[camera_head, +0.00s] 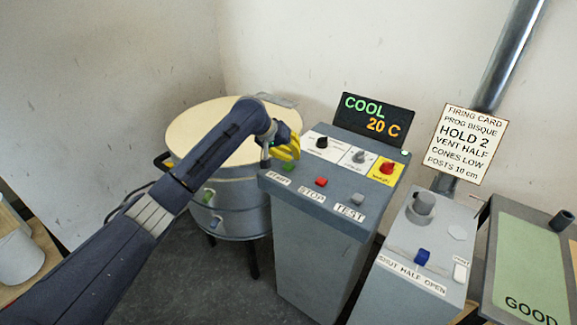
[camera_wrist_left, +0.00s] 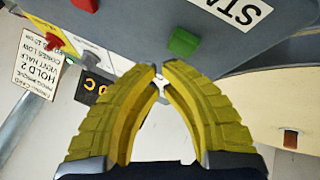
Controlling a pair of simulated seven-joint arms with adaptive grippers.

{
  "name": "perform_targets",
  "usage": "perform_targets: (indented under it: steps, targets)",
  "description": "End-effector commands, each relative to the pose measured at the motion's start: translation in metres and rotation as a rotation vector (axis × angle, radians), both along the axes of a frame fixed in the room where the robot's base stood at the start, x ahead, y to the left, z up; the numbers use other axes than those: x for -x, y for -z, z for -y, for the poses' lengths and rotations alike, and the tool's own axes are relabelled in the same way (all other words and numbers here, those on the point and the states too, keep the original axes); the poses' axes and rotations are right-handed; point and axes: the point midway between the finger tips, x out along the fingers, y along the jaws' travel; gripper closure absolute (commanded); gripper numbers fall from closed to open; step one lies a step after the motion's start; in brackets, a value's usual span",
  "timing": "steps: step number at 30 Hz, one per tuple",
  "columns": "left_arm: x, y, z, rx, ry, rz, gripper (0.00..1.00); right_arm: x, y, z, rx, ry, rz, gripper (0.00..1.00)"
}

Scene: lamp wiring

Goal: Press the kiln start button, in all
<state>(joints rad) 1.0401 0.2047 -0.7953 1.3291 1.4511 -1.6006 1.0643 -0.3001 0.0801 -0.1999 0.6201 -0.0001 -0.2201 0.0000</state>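The kiln control box (camera_head: 318,215) has a sloped grey top with a green start button (camera_head: 288,166) above the START label (camera_head: 279,179). A red STOP button (camera_head: 321,182) and a grey TEST button (camera_head: 357,198) sit to its right. My left gripper (camera_head: 292,152) has yellow fingers and is just behind and above the green button. In the left wrist view, the green button (camera_wrist_left: 183,42) shows beyond the left fingertips (camera_wrist_left: 161,68), apart from them in the picture. The fingertips meet or nearly meet, with nothing between them. My right gripper is not in view.
The round kiln (camera_head: 215,130) stands left of the box. A display (camera_head: 374,116) reads COOL 20 C. Knobs sit behind the buttons. A vent box (camera_head: 412,255) with a blue slider and a firing card (camera_head: 466,144) reading HOLD 2 are to the right.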

Motion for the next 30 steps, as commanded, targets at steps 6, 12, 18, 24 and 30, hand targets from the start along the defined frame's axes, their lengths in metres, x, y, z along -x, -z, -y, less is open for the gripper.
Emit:
perform_targets:
  steps: [6,12,18,24,30]
  targets:
    - [0.0000,0.0020,0.0000,0.000,0.000,0.000,1.00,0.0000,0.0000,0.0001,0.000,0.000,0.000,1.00]
    - [0.0001,0.0020,-0.0001,0.000,-0.001,0.000,0.96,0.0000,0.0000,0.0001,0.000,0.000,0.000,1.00]
    - [0.0000,0.0018,0.0000,0.000,-0.001,0.000,1.00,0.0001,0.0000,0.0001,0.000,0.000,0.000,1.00]
    - [0.0001,0.0017,0.0000,0.001,0.000,-0.001,1.00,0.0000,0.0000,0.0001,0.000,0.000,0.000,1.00]
    - [0.0000,0.0016,-0.0001,0.001,0.000,-0.001,1.00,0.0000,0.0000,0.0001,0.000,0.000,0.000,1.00]
